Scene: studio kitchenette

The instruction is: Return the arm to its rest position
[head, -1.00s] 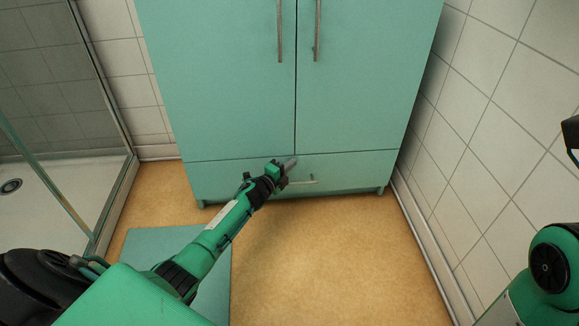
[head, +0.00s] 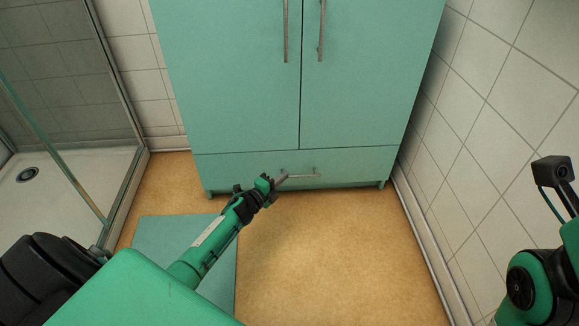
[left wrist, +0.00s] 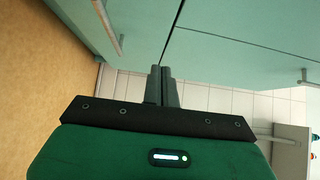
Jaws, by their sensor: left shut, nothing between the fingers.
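My left arm (head: 210,245) comes in from the lower left of the head view and reaches toward the cabinet's bottom drawer. My left gripper (head: 281,177) is at its end, in front of the drawer's handle in the picture; I cannot tell whether they touch. In the left wrist view the two fingers of the left gripper (left wrist: 161,86) are together with nothing between them. Part of my right arm (head: 555,250) shows at the right edge of the head view; its fingers cannot be made out.
A teal cabinet (head: 240,90) with two tall doors stands ahead, its bottom drawer (head: 235,170) closed. A glass shower (head: 60,130) is at left, a tiled wall (head: 500,130) at right. A teal mat (head: 160,230) lies on the floor. The floor (head: 330,250) at centre is clear.

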